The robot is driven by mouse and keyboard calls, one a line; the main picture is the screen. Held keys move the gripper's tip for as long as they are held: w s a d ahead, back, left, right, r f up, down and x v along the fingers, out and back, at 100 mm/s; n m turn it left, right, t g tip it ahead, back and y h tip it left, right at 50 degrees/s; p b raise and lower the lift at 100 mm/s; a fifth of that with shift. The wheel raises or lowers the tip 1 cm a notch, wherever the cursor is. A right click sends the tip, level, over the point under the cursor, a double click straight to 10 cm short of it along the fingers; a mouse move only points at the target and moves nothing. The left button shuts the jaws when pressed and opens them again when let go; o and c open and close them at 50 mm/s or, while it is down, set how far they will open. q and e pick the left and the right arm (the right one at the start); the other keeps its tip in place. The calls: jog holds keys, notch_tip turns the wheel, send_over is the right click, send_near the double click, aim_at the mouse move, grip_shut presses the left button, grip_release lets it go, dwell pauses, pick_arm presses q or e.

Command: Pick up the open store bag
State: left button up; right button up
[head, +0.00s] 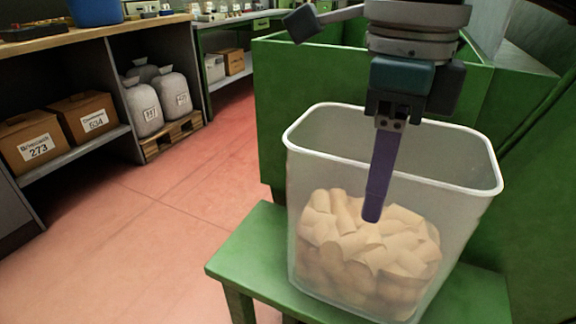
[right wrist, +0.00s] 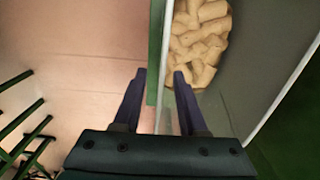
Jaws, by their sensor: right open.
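No open bag shows as such; the open-topped container here is a translucent, rounded bin (head: 465,210) holding a heap of cork stoppers (head: 365,245). It stands upright on a green stand. My right gripper (head: 376,205) points down at the bin's near rim, with one purple finger showing and the other hidden in the head view. In the right wrist view the gripper (right wrist: 158,75) is open and empty, its fingers on either side of the bin's wall (right wrist: 165,50). The corks (right wrist: 198,40) lie on the right finger's side. Contact with the wall cannot be told. My left gripper is out of view.
The green stand (head: 245,255) has a little bare top left of the bin. Green cabinet panels (head: 270,100) rise close behind it. Shelving at left holds cardboard boxes (head: 32,140), and grey sacks (head: 143,105) stand on a pallet. The red floor (head: 150,230) between is clear.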

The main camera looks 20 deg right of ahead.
notch_tip(320, 180, down, 5)
jog(key=shift+w+r+b, duration=0.1)
jog(key=shift+w+b, duration=0.05)
jog(key=shift+b, duration=0.3)
grip_shut()
dwell(1.1)
